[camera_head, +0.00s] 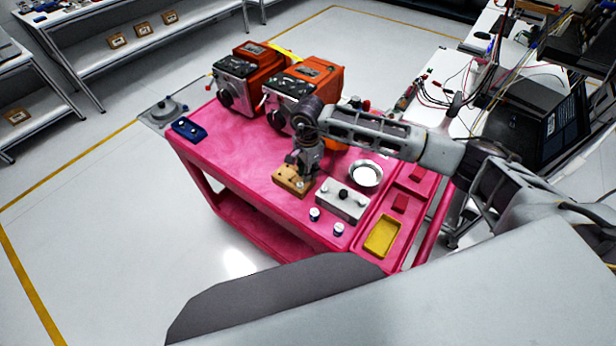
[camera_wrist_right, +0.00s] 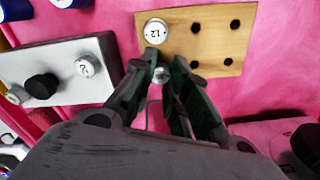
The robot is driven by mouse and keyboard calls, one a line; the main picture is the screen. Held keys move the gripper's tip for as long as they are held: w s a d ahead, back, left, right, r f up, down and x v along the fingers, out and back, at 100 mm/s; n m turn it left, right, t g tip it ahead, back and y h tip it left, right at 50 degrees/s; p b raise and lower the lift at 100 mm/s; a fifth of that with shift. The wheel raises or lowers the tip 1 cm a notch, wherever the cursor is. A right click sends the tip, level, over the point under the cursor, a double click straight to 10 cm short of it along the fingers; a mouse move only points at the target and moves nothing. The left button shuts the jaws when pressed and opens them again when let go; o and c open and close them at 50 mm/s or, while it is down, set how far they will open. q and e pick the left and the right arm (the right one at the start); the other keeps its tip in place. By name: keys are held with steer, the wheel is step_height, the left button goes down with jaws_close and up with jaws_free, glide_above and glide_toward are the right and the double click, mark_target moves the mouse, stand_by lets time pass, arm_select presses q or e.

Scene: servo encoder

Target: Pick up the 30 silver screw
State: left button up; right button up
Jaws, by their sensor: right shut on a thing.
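A wooden block (camera_head: 287,182) with dark holes lies on the pink cart top, and it also shows in the right wrist view (camera_wrist_right: 205,45). A silver screw with a label that looks like 12 (camera_wrist_right: 155,30) stands in the block. My right gripper (camera_head: 308,168) is low at the block. In the right wrist view its fingers (camera_wrist_right: 166,62) are shut on a small silver screw (camera_wrist_right: 161,74) at the block's near edge. Its number cannot be read. My left gripper is not in view.
A grey-white box (camera_head: 342,201) with a black knob and a labelled silver piece (camera_wrist_right: 88,66) stands beside the block. Nearby are a silver bowl (camera_head: 365,174), two small blue-and-white cylinders (camera_head: 314,214) and a yellow tray (camera_head: 382,237). Orange machines (camera_head: 305,85) stand behind. The cart's left is mostly clear.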

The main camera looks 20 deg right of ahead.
steer(key=shift+r+p, duration=1.25)
steer(key=shift+r, duration=2.05)
